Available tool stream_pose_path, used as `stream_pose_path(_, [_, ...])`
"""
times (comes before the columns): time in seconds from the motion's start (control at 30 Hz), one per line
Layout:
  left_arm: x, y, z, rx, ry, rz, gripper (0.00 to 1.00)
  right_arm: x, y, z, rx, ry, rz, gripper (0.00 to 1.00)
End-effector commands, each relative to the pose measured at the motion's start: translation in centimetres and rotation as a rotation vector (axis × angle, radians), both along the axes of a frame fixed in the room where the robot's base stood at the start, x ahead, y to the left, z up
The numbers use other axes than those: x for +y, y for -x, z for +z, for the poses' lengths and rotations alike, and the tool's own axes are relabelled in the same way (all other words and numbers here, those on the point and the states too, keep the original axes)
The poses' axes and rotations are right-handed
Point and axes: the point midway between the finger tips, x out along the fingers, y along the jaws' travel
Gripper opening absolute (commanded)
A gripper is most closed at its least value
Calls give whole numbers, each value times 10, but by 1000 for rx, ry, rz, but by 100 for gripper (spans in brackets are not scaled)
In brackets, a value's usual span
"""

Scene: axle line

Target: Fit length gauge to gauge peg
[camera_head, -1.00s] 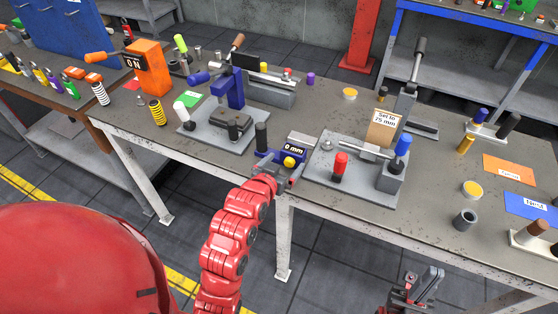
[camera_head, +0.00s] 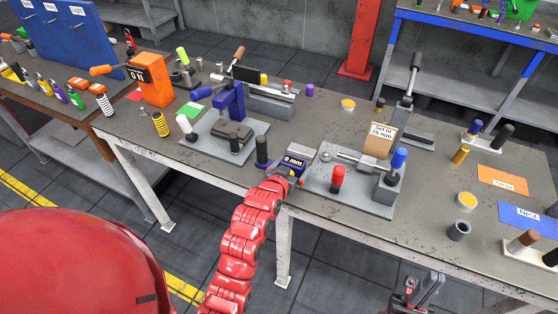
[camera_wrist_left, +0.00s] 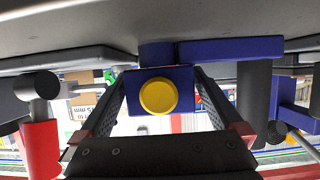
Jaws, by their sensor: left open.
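The length gauge (camera_head: 294,161) is a blue block with a "0 mm" display, at the table's front edge between two grey plates. Its blue end with a round yellow button (camera_wrist_left: 158,96) faces my left wrist camera. My left gripper (camera_head: 284,175) is open, with its fingers on either side of that end; I cannot tell whether they touch it. A black upright peg (camera_head: 262,150) stands just left of the gauge; I cannot tell whether it is the gauge peg. My right gripper (camera_head: 426,290) is low at the bottom edge, partly cut off, its jaws unclear.
A plate (camera_head: 350,195) to the right carries a red-handled pin (camera_head: 338,178), a blue-topped post (camera_head: 398,160) and a "Set to 75 mm" sign (camera_head: 381,138). A press with a blue frame (camera_head: 230,102) stands to the left. The front right tabletop holds a grey ring (camera_head: 459,230).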

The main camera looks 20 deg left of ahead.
Motion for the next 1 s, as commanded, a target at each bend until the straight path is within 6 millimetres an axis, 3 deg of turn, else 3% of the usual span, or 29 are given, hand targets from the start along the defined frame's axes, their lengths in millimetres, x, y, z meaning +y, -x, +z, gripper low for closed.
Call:
stream_pose_path(0.07, [0, 0, 0, 0, 0, 0, 96, 0, 0, 0, 0, 0, 0, 0])
stream_pose_path(0.53, [0, 0, 1, -2, 0, 0, 12, 0, 0, 0, 0, 0, 0, 0])
stream_pose_path(1.0, [0, -1, 11, -10, -1, 1, 9, 0, 0, -8, 0, 0, 0, 0])
